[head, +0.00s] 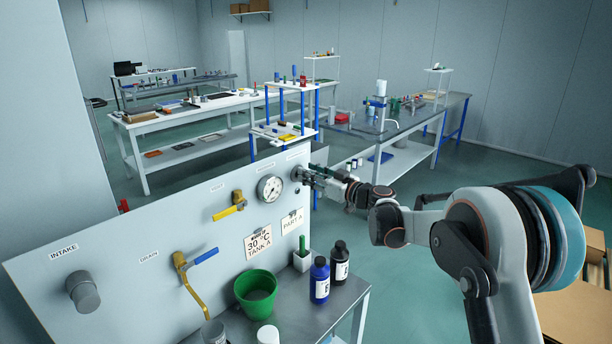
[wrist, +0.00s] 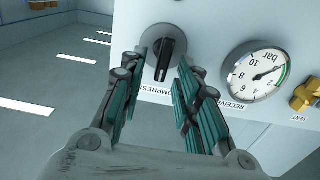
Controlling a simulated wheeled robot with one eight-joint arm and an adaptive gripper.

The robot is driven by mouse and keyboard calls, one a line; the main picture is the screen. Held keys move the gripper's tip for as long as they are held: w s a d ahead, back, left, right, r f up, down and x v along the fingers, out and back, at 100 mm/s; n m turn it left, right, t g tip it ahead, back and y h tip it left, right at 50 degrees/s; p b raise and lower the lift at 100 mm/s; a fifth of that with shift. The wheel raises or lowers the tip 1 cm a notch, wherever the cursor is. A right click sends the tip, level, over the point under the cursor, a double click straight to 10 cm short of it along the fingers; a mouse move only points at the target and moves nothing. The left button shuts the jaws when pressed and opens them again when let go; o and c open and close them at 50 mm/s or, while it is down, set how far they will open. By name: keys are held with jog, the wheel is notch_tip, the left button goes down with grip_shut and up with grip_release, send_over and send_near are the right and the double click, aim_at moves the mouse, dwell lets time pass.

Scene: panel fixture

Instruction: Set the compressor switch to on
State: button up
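The compressor switch (wrist: 168,55) is a black rotary knob with a raised bar handle on a round grey base, on the white panel (head: 130,245). In the wrist view its handle stands nearly upright, slightly tilted. The label beside it is partly covered by a finger. My gripper (wrist: 163,66) is open, with one finger on each side of the handle and gaps showing; I cannot tell whether the tips touch the base. In the head view my gripper (head: 308,174) is at the panel's right end and mostly hides the switch (head: 296,173).
The receiver gauge (head: 270,188) and yellow vent valve (head: 232,205) sit left of the switch. The drain valve (head: 190,266) and intake knob (head: 83,293) are farther left. Below, a shelf (head: 293,310) holds a green bucket (head: 256,297) and dark bottles (head: 319,280).

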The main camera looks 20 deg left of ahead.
jog(key=shift+x, duration=1.1)
grip_shut()
